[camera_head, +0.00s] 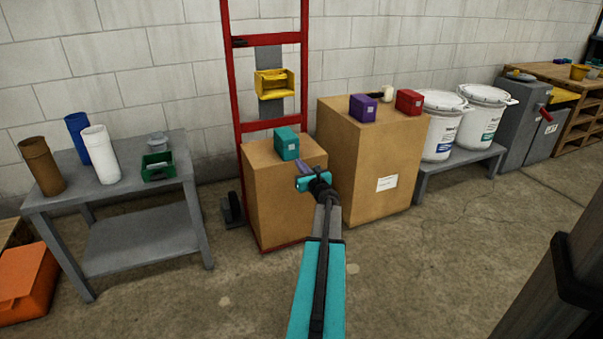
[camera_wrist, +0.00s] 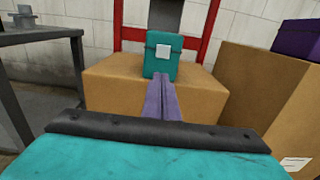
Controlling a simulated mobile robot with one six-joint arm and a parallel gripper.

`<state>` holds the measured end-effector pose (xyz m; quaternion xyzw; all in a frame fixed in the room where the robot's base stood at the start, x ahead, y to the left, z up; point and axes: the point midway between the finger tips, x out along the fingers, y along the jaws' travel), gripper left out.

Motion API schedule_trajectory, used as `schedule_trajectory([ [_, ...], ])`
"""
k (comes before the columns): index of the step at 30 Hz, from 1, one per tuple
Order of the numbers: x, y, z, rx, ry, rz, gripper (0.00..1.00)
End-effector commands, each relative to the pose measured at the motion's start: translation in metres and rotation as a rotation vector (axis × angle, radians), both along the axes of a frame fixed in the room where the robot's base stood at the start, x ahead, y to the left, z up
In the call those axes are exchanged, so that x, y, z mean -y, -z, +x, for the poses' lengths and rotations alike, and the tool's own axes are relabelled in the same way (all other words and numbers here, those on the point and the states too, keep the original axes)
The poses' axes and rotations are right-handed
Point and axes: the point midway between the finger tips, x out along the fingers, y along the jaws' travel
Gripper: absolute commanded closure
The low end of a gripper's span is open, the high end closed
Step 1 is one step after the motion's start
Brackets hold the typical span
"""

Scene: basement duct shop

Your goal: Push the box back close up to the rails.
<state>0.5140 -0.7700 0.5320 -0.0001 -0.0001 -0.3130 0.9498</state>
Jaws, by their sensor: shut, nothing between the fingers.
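A small teal box (camera_head: 287,144) stands on top of a cardboard carton (camera_head: 284,208) on a red hand truck (camera_head: 234,95). The teal box also shows in the wrist view (camera_wrist: 163,57), with a pale square on its face. The truck's red rails (camera_wrist: 209,30) rise behind it, with some carton top between. My gripper (camera_head: 302,163) is shut and empty, its purple fingers pointing at the teal box from the front. In the wrist view the fingertips (camera_wrist: 161,76) overlap its lower front edge. I cannot tell whether they touch it.
A taller carton (camera_head: 370,160) on the right carries a purple box (camera_head: 363,107) and a red box (camera_head: 409,102). A yellow bin (camera_head: 274,84) hangs on the truck above the teal box. A grey table (camera_head: 107,190) stands left.

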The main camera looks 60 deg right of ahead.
Motion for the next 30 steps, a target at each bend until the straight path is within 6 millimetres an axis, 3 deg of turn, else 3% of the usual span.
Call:
schedule_trajectory([
  [15, 0.032, 0.001, 0.042, -0.001, 0.0, -0.001, 1.0],
  [30, 0.037, 0.0, 0.05, 0.0, 0.0, 0.0, 1.0],
])
